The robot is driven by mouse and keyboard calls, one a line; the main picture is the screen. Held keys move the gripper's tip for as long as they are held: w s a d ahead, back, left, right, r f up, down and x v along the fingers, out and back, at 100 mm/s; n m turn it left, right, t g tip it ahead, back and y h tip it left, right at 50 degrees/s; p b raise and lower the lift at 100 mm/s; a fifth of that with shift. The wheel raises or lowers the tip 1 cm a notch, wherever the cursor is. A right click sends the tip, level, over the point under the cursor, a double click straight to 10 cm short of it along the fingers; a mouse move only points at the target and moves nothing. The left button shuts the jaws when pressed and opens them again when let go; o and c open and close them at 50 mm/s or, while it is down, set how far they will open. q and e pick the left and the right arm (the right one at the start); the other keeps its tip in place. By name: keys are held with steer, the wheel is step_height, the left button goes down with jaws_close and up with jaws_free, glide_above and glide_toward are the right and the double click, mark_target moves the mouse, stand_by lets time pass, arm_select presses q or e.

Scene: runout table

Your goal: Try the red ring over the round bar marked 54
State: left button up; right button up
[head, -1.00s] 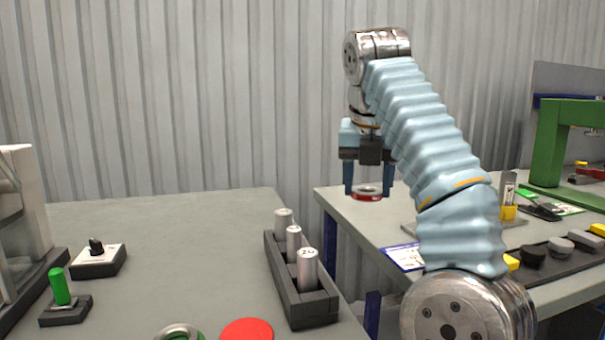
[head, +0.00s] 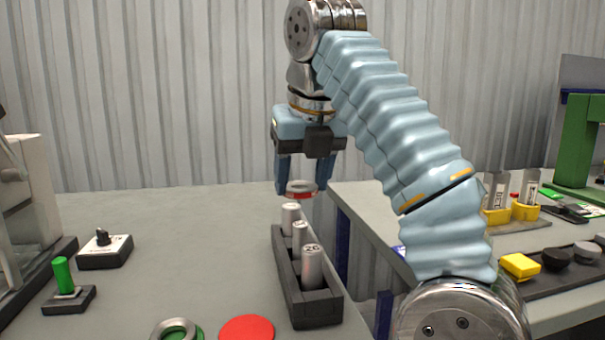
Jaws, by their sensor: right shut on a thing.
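The red ring (head: 301,194), with a metallic top, is held level between the two blue fingertips of my right gripper (head: 302,182), which is shut on it. Three round metal bars stand in a dark rack: a far bar (head: 291,216), a middle bar (head: 300,238) and a near bar (head: 312,268). The ring is just above and slightly right of the far bar's top in the picture; whether it is centred over it I cannot tell. The near bar carries small dark digits; I cannot read 54 on any bar. My left gripper is out of view.
The dark rack (head: 318,309) stands at the table's right edge. A red disc (head: 247,329) and a metal ring on green (head: 174,329) lie at the front. A switch box (head: 105,252) and green-topped peg (head: 63,274) stand left. A gap separates the second table (head: 372,222).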

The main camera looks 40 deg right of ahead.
mark_target(304, 199)
steer(key=shift+f+b, duration=1.55)
steer(key=shift+f, duration=0.65)
steer(key=shift+p, duration=0.3)
steer(key=shift+f+b, duration=0.35)
steer(key=shift+f, duration=0.3)
steer(key=o, duration=1.2)
